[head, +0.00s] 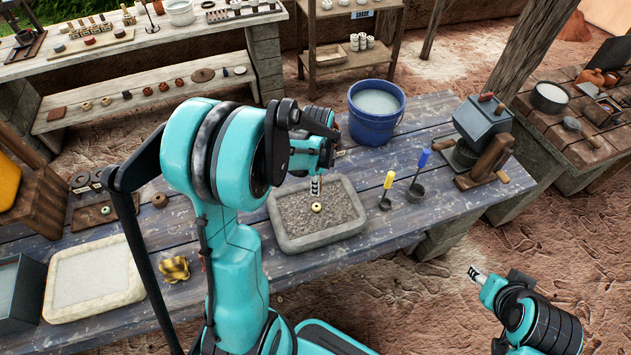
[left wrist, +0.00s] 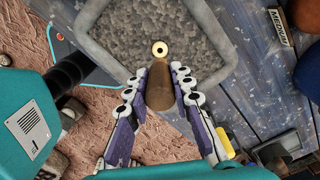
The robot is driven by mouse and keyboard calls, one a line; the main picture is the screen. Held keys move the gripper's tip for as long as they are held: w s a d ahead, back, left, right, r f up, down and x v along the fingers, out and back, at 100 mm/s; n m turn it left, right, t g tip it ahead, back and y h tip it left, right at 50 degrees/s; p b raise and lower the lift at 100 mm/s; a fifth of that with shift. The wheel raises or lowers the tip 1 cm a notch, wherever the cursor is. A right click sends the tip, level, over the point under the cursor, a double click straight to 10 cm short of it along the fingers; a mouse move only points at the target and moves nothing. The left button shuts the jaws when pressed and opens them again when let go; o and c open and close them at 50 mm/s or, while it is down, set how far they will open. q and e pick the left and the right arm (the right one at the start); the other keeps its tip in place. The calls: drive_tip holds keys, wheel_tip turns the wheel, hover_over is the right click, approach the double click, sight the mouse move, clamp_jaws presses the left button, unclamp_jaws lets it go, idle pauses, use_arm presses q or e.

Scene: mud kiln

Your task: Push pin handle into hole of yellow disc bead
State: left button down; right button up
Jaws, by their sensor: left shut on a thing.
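The yellow disc bead (head: 317,207) is pale with a dark hole, on the grit in a stone-rimmed tray (head: 340,231). It also shows in the left wrist view (left wrist: 159,48). My left gripper (head: 316,186) is over the tray, just above the bead. In the left wrist view its fingers (left wrist: 160,84) are shut on a brown, tapered pin handle (left wrist: 159,94). The handle's narrow end appears right beside the bead; I cannot tell if they touch. The bead's hole is visible, with nothing in it. My right gripper (head: 475,274) is at lower right, away from the table; its jaws are unclear.
A blue bucket (head: 376,111) stands behind the tray. Yellow-handled (head: 387,189) and blue-handled (head: 420,172) tools stand in small cups to its right. A pale tray (head: 93,278) and a striped yellow object (head: 174,269) lie left. A grey box device (head: 482,128) stands at far right.

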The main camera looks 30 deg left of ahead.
use_arm(q)
drive_tip(key=shift+f+b, duration=1.5)
drive_tip(key=shift+f, duration=0.75)
drive_tip(key=shift+f+b, duration=1.05)
drive_tip(key=shift+f, duration=0.05)
